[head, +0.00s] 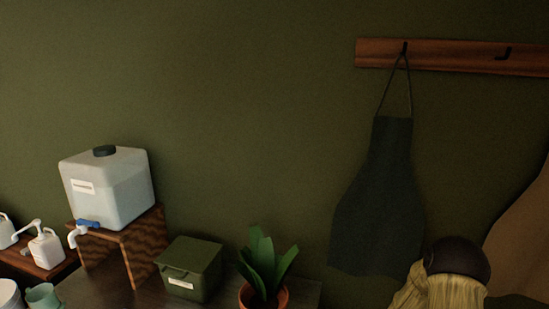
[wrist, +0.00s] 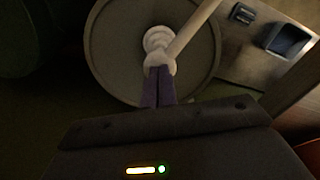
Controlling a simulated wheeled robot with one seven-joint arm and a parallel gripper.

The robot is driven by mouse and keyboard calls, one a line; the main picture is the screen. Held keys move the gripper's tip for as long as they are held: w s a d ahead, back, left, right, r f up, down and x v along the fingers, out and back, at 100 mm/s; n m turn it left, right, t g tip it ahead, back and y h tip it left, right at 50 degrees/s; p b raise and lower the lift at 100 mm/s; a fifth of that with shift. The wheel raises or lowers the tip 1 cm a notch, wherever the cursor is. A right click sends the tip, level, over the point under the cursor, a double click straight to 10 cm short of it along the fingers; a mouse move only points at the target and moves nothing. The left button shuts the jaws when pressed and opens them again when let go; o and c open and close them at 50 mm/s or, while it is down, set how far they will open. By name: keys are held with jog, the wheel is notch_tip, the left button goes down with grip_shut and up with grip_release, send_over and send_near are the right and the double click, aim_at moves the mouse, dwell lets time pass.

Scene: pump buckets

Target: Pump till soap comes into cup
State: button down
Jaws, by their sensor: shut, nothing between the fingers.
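In the wrist view my gripper (wrist: 158,72) is shut and empty, its two dark purple fingers side by side. The tips point at a white pump head (wrist: 160,42) and overlap its near side in the picture; I cannot tell if they touch it. The pump stands on a round grey bucket top (wrist: 108,50), and its pale spout (wrist: 196,28) runs to the upper right. In the head view a green cup (head: 43,296) is at the bottom left, cut by the edge. A white pump bottle (head: 46,250) stands behind it. My gripper is not in the head view.
A white jug (head: 110,190) with a blue-handled tap (head: 88,224) sits on a wooden stand. A green box (head: 190,270) and a potted plant (head: 265,270) stand to its right. An apron (head: 378,205) hangs on the wall. The wrist view shows a blue-grey tray (wrist: 288,41) at right.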

jog(key=shift+s+f+b, duration=0.1)
jog(key=shift+f+b, duration=0.5)
jog(key=shift+f, duration=0.4)
jog(key=shift+r+p, duration=2.15)
jog(key=shift+r, duration=0.5)
jog(key=shift+f, duration=0.15)
dwell(1.0)
jog(key=shift+r, duration=0.25)
notch_tip(320, 180, up, 6)
jog(key=p, duration=0.5)
jog(key=shift+f, duration=0.1)
dwell(0.3)
